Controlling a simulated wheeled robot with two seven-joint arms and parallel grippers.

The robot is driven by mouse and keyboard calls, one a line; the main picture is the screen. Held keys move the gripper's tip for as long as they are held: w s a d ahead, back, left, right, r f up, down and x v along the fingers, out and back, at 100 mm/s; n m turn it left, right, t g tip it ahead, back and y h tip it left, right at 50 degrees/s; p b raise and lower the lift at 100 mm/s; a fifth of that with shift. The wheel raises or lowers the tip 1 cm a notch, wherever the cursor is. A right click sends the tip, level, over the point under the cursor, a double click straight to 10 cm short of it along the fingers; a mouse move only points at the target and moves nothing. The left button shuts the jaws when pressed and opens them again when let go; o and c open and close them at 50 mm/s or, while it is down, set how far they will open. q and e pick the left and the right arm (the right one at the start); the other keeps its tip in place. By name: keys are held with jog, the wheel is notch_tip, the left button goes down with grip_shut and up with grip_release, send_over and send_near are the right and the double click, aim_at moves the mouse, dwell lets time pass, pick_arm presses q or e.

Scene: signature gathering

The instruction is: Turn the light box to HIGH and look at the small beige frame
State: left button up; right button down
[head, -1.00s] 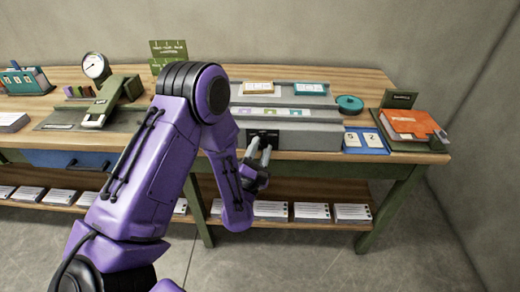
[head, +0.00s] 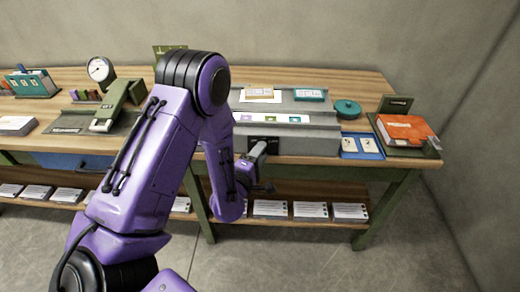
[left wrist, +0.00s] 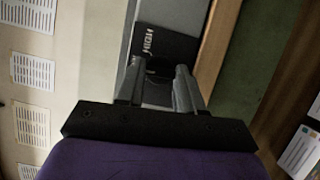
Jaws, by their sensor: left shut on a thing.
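The grey light box (head: 315,142) stands on the right part of the workbench. Its strip with small coloured squares (head: 290,119) looks bright white. The small beige frame (head: 259,92) lies on the box's upper ledge at the left. My left gripper (head: 257,150) is at the box's front face, shut on the dark round knob (left wrist: 158,66), which is mostly hidden between the fingers. The word HIGH (left wrist: 149,40) shows on a dark plate just beyond the fingers in the left wrist view. My right gripper is not in view.
A teal frame (head: 308,94) lies beside the beige one. A round teal container (head: 347,108), a blue tray (head: 361,147) and an orange book (head: 404,129) stand to the right. Paper stacks fill the lower shelf (head: 300,190). My left arm hides the bench's middle.

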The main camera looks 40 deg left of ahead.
pick_arm(q)
jog(key=m+g+p, duration=0.1)
jog(key=m+p, duration=0.1)
jog(key=m+g+p, duration=0.1)
jog(key=m+p, duration=0.1)
jog(key=m, duration=0.1)
jog(key=m+g+y+p, duration=0.1)
jog(key=m+g+p, duration=0.1)
jog(key=m+p, duration=0.1)
jog(key=shift+d+r, duration=0.15)
jog(key=shift+r, duration=0.2)
jog(key=shift+m, duration=0.4)
jog(key=o, duration=1)
jog(key=shift+w, duration=0.1)
jog(key=shift+o, duration=0.2)
jog(key=p+v, duration=0.1)
jog(key=v, duration=0.9)
jog(key=shift+s+d, duration=0.15)
jog(key=shift+s, duration=0.1)
